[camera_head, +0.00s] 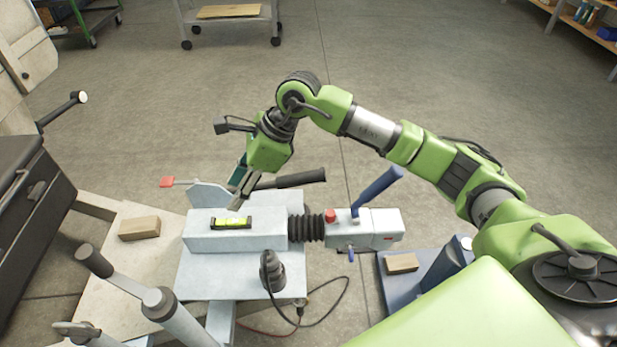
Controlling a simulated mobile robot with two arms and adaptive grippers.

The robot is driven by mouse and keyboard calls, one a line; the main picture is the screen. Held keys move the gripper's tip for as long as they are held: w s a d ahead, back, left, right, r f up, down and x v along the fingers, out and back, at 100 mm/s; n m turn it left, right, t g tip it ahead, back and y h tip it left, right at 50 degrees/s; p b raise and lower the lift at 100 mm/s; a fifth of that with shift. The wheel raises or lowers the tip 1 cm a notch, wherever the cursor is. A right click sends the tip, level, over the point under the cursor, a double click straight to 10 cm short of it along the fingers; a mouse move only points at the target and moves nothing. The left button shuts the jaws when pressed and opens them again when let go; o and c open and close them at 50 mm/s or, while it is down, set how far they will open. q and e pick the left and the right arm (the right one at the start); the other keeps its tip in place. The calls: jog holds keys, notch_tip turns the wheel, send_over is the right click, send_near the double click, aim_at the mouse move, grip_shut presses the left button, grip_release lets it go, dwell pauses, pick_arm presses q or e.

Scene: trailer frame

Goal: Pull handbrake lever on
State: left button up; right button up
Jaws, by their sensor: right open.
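The handbrake lever is the bar with a long black grip (300,180), lying nearly level behind the grey coupling housing (265,238). Its near end passes behind my right gripper and is hidden. A pale plate (212,195) stands beside the lever's base, with a red-tipped rod (167,182) to its left. My right gripper (241,192) comes down from above, left of the black grip. It is open, its fingers close to the lever's left part; I cannot tell if they touch it. My left gripper is not in view.
A blue handle (378,187) rises from the coupling head (375,228). A spirit level (231,223) lies on the housing. A jockey wheel post (160,302) stands at front left. A wooden block (139,228) lies on the frame.

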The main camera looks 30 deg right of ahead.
aim_at(309, 174)
jog(key=w+d+r+h, duration=0.2)
jog(key=d+h, duration=0.5)
jog(key=d, duration=1.1)
jog(key=shift+m, duration=0.4)
jog(key=b+x, duration=0.1)
jog(key=x, duration=0.5)
jog(key=b+x, duration=0.1)
jog(key=x, duration=0.5)
jog(key=shift+w+d+f, duration=0.1)
jog(key=shift+d+f, duration=0.15)
jog(key=shift+f, duration=0.1)
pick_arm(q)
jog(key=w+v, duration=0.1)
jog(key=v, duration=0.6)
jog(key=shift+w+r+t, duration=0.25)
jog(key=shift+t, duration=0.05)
pick_arm(e)
jog(key=shift+w+f, duration=0.1)
jog(key=shift+f, duration=0.3)
grip_shut()
